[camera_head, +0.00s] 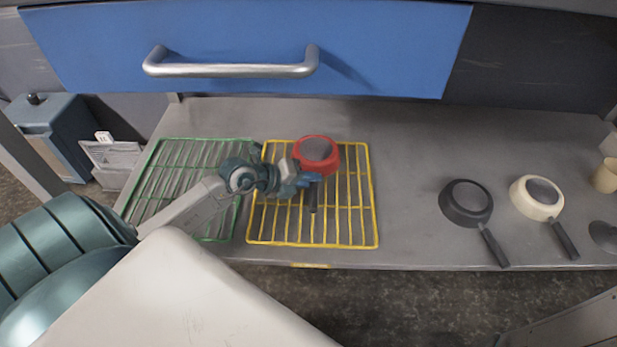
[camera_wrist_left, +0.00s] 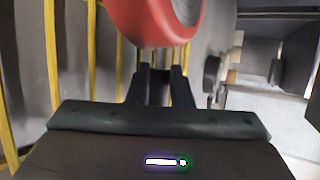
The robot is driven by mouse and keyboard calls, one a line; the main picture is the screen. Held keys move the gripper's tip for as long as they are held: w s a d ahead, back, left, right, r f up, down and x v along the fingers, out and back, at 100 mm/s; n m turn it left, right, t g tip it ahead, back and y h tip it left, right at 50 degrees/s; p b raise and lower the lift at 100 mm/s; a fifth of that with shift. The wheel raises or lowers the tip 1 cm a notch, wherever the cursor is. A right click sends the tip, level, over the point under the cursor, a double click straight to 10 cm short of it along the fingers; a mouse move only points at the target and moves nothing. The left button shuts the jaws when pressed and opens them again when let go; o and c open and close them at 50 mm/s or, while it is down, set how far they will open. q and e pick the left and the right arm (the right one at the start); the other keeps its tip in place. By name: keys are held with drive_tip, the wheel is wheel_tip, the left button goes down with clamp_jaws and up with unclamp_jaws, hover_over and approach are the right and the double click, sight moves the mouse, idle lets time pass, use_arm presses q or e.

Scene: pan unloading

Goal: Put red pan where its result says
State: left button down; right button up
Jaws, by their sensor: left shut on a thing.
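The red pan (camera_head: 317,150) is over the upper middle of the yellow wire rack (camera_head: 376,205), with its dark handle (camera_head: 313,200) toward the front. I cannot tell whether it rests on the rack. My left gripper (camera_head: 304,181) is shut on the pan's handle. In the left wrist view, the red pan (camera_wrist_left: 155,22) fills the top, just beyond my left gripper (camera_wrist_left: 160,78). The fingers hide part of the handle. The green wire rack (camera_head: 180,160) lies left of the yellow one, partly behind my left arm. My right gripper is not in view.
A black pan (camera_head: 466,203), a cream pan (camera_head: 537,198) and a beige cup (camera_head: 606,176) stand on the grey table at the right. The table (camera_head: 408,170) between rack and black pan is clear. A blue drawer (camera_head: 400,45) with a silver handle overhangs the back.

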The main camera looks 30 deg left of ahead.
use_arm(q)
drive_tip(key=c, duration=1.3)
unclamp_jaws()
drive_tip(key=shift+f, duration=0.1)
drive_tip(key=shift+f, duration=0.1)
